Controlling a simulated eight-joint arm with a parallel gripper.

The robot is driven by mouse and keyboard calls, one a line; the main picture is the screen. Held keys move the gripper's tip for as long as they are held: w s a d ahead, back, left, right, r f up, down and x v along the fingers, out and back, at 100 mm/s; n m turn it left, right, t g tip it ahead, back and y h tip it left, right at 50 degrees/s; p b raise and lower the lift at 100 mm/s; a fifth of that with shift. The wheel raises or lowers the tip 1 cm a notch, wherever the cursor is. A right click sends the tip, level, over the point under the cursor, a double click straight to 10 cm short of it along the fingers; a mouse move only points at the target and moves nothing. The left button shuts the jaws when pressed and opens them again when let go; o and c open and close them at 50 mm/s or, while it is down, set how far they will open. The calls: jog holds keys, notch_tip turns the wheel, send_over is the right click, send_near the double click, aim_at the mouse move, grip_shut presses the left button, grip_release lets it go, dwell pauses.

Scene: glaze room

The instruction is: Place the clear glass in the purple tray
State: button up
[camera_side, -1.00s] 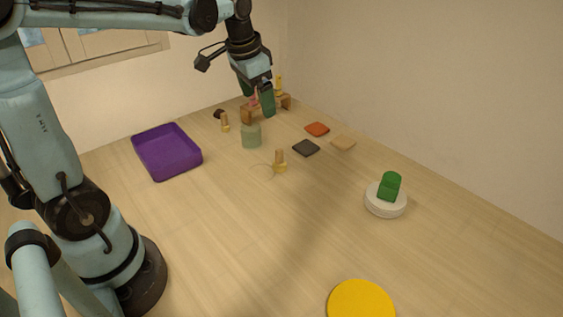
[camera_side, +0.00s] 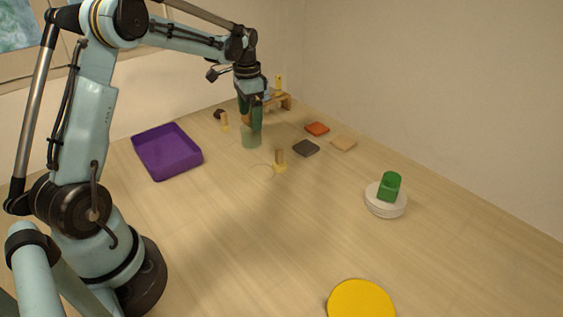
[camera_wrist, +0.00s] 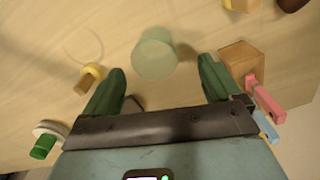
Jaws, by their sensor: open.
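The clear glass (camera_side: 251,141) is a pale, greenish see-through cylinder standing on the table. My gripper (camera_side: 252,125) is just above and at it in the side view, with its green fingers pointing down and overlapping its top. In the wrist view the glass (camera_wrist: 153,55) lies between and just beyond the two open fingertips (camera_wrist: 162,68), apart from both. Nothing is held. The purple tray (camera_side: 168,166) is a shallow square tray, empty, to the left of the glass.
A wooden block rack (camera_wrist: 240,60) with pink and blue pieces stands close by the right finger. Wooden pieces on yellow bases (camera_side: 280,164) stand near the glass. Dark (camera_side: 306,148) and orange (camera_side: 317,129) squares lie right. Table between glass and tray looks mostly clear.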

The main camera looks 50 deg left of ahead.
aim_at(251, 134)
jog(key=shift+s+d+f, duration=0.1)
jog(key=shift+d+f, duration=0.05)
jog(key=shift+f, duration=1.5)
jog(key=shift+s+d+f, duration=0.1)
jog(key=shift+d+f, duration=0.05)
jog(key=shift+f, duration=1.45)
jog(key=shift+c, duration=0.3)
jog(key=shift+r, duration=0.1)
jog(key=c, duration=1.3)
